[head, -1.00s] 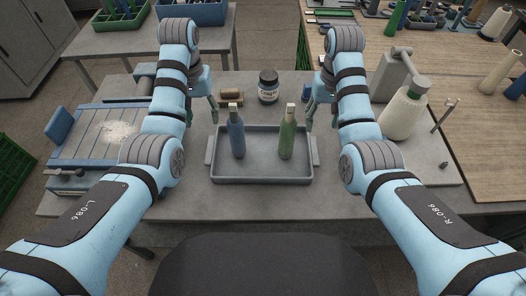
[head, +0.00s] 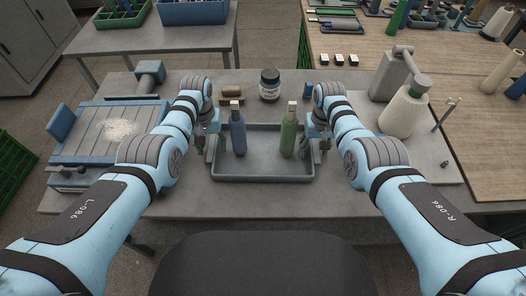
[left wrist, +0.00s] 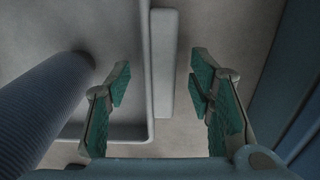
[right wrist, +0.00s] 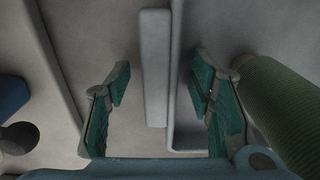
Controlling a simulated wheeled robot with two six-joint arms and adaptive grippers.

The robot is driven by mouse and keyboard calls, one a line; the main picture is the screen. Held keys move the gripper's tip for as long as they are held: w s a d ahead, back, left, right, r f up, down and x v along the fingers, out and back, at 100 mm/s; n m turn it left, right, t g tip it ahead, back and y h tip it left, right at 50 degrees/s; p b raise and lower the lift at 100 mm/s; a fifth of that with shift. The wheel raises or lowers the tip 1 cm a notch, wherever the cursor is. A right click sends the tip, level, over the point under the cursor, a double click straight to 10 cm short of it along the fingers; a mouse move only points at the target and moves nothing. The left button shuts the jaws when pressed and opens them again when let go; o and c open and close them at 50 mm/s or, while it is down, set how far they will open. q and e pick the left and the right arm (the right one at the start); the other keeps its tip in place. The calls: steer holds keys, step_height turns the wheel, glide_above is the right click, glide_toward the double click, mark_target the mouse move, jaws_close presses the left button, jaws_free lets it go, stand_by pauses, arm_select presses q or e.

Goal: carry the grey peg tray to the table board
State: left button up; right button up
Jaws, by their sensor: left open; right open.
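The grey peg tray (head: 262,178) sits on the grey table in front of me, with a blue bobbin (head: 237,134) and a green bobbin (head: 289,134) standing upright in it. My left gripper (head: 216,150) is open at the tray's left end; in the left wrist view its fingers (left wrist: 160,90) are on either side of the left handle (left wrist: 162,65) and wall. My right gripper (head: 318,152) is open at the right end; in the right wrist view its fingers (right wrist: 160,90) are on either side of the right handle (right wrist: 153,70) and wall. In the head view my grippers hide both handles.
A dark jar (head: 269,86) and a brown brush-like block (head: 231,95) stand behind the tray. A white cone (head: 403,112) is at right. A blue slatted board (head: 108,133) is at left. A wooden table (head: 470,140) adjoins on the right.

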arm_select(q)
steer(key=shift+c, duration=0.4)
arm_select(e)
steer(key=shift+c, duration=0.4)
arm_select(q)
steer(key=shift+s, duration=0.1)
jaws_close()
arm_select(e)
steer(key=shift+s, duration=0.1)
jaws_close()
arm_select(q)
steer(key=shift+r, duration=0.15)
arm_select(e)
steer(key=shift+r, duration=0.1)
